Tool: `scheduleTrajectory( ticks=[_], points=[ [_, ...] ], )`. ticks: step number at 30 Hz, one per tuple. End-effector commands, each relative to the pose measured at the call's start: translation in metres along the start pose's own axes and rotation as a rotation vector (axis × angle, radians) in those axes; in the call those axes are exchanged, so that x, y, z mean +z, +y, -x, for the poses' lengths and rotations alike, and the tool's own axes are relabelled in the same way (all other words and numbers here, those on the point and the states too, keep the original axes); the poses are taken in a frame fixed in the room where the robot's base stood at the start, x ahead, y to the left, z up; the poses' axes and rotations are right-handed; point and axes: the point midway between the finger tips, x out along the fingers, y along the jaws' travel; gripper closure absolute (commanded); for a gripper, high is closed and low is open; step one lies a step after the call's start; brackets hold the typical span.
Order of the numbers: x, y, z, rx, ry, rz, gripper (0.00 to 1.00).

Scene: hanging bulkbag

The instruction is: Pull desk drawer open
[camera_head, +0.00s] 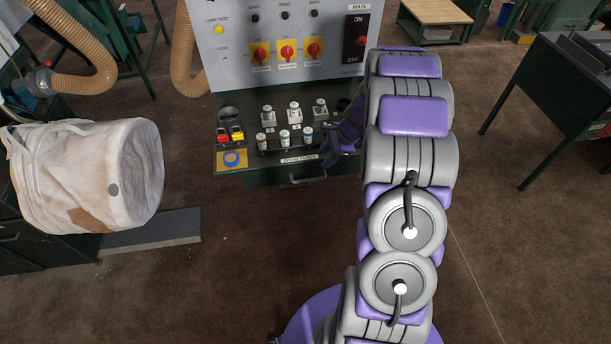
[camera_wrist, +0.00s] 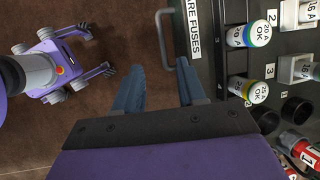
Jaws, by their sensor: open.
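The desk drawer (camera_head: 262,179) is a dark front under the bench top of the control panel, below the "SPARE FUSES" label, and looks shut. Its grey bar handle (camera_head: 301,182) sticks out in front; it also shows in the wrist view as a curved handle (camera_wrist: 162,42). My gripper (camera_wrist: 158,75) has its two blue-grey fingers spread with nothing between them. The handle lies just beyond the fingertips, and its lower end is close to the right finger's tip. I cannot tell if they touch. In the head view my gripper (camera_head: 328,155) is partly hidden by my arm.
The upright panel (camera_head: 285,45) carries several switches. A white bulk bag (camera_head: 85,175) hangs at left. Brown floor (camera_head: 270,240) in front of the bench is clear.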

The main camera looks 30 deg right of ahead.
Motion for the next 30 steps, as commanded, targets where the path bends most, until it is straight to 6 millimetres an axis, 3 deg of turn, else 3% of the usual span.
scheduleTrajectory(
  ticks=[18,24,30],
  points=[
    [-0.004,0.000,-0.122,0.002,-0.001,0.002,0.60],
    [-0.002,0.000,-0.145,0.001,-0.002,0.001,0.60],
    [-0.004,-0.001,-0.152,0.000,-0.003,0.001,0.60]
  ],
)
